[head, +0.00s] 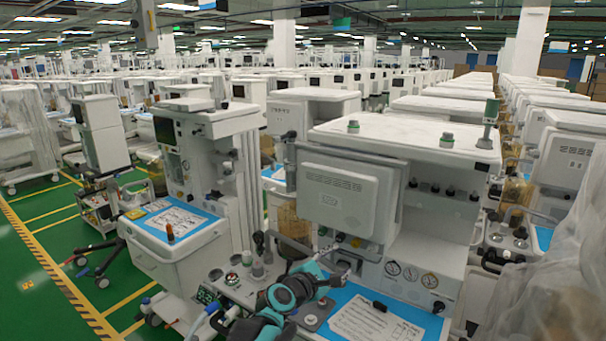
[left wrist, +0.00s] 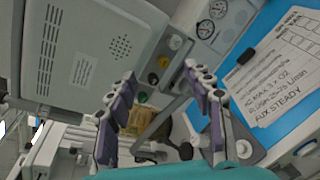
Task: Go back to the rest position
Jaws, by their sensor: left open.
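My left gripper (head: 343,268) reaches in from the bottom of the head view on a teal arm. It is in front of the nearest anaesthesia cart (head: 440,240), low by the cart's gauges and over its blue work surface. In the left wrist view its two dark, purplish fingers (left wrist: 160,74) are spread apart with nothing between them. Beyond them show the cart's grey monitor housing (left wrist: 95,50) and some knobs. The gripper looks close to the cart, but I cannot tell whether it touches. My right gripper is in neither view.
A white label card (head: 375,325) with a black object (head: 380,306) lies on the blue work surface (head: 420,318). Another cart (head: 190,230) stands to the left. Rows of carts fill the back and right. Open green floor (head: 35,265) is at far left.

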